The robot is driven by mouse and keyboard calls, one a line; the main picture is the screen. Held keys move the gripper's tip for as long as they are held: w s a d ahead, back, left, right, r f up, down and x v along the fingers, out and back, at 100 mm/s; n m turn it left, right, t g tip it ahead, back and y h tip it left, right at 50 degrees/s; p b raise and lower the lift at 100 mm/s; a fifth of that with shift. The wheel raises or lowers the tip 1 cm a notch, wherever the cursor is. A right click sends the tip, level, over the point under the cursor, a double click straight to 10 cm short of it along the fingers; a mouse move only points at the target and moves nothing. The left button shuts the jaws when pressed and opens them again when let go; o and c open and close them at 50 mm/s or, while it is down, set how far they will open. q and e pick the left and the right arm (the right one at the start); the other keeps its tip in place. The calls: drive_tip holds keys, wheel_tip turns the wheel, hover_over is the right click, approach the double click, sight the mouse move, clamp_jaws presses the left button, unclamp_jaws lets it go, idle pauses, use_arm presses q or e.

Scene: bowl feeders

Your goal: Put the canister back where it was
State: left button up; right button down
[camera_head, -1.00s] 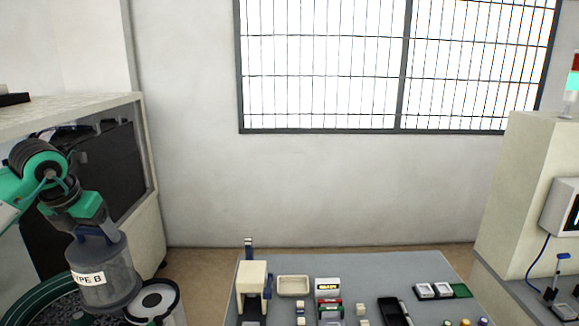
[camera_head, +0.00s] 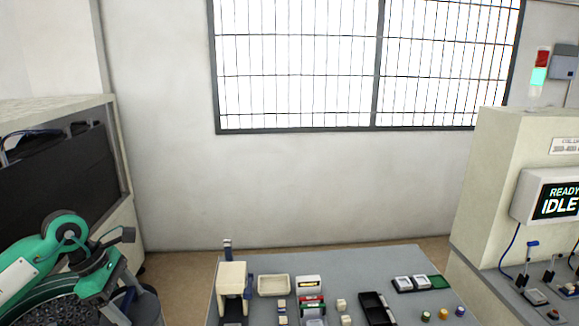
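My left gripper (camera_head: 112,283) is low in the lower left corner, at the end of a teal arm, and tilted. The grey canister (camera_head: 148,306) is right at this gripper, cut off by the bottom edge of the picture. The gripper appears to be shut on its handle, but the fingertips are largely hidden. The canister's label and base are out of view, so I cannot tell what is under it. My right gripper is not in view.
A round green-rimmed bowl feeder (camera_head: 30,308) lies under the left arm. A grey table (camera_head: 375,268) at bottom centre holds a cream stand (camera_head: 232,277), a cream tray (camera_head: 274,285) and small parts. A console with an IDLE screen (camera_head: 556,202) stands at right.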

use_arm(q)
drive_tip(key=s+d+f+m+g+y, duration=0.2)
drive_tip(key=s+d+f+m, duration=0.2)
drive_tip(key=m, duration=0.6)
drive_tip(key=s+d+f+m+g+y, duration=0.2)
drive_tip(key=s+d+f+m, duration=0.3)
drive_tip(key=d+f+m, duration=0.3)
drive_tip(key=shift+s+d+f+m+g+y+b, duration=0.3)
drive_tip(key=shift+d+m+g, duration=0.35)
drive_tip(key=shift+m, duration=0.45)
